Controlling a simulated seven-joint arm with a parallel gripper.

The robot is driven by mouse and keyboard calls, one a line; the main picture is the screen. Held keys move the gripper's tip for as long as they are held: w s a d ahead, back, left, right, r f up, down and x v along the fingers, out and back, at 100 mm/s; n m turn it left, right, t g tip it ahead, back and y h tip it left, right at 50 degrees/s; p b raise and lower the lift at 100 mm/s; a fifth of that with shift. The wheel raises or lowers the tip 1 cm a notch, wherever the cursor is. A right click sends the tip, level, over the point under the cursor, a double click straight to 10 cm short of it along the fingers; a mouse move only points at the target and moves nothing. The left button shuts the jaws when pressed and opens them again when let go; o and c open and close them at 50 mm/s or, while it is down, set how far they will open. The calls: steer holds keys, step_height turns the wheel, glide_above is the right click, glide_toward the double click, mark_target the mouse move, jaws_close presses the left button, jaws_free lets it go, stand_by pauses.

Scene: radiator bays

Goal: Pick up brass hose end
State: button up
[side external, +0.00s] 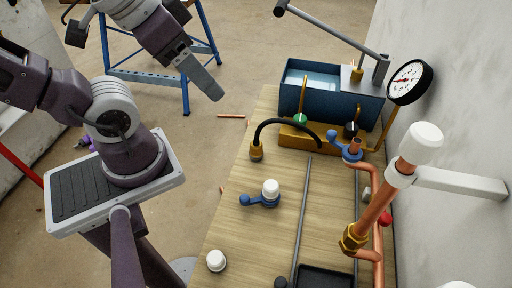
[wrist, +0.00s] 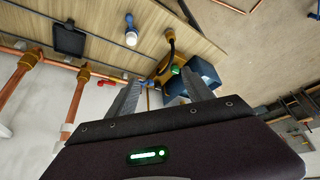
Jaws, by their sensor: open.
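The brass hose end (side external: 256,150) sits on the wooden bench near its left edge, at the end of a black hose (side external: 285,123) that arches over from the blue pump (side external: 331,98). In the wrist view the black hose (wrist: 171,39) shows beyond the fingers, but its brass end is too small to make out. My gripper (side external: 216,94) is in the air to the left of the bench, above and apart from the hose end. Its two fingers are spread and empty in the wrist view (wrist: 161,92).
A blue valve with a white cap (side external: 270,188) and a loose white cap (side external: 216,260) are on the bench. A long grey rod (side external: 302,215), a pressure gauge (side external: 410,82), copper pipes (side external: 411,170) and a pump lever (side external: 335,33) stand nearby. The bench's left side is fairly clear.

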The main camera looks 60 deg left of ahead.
steer(key=w+a+f+m+g+y, duration=0.2)
steer(key=w+a+f+m, duration=0.1)
steer(key=w+f+m, duration=0.15)
steer(key=m+g+h, duration=0.2)
steer(key=m+g, duration=0.2)
steer(key=m, duration=0.9)
glide_above(257, 144)
steer(key=f, duration=1.7)
steer(key=shift+a, duration=0.35)
steer(key=shift+m, duration=0.25)
steer(key=f, duration=0.7)
steer(key=shift+d, duration=0.3)
steer(key=c, duration=1.1)
step_height(257, 144, up, 15)
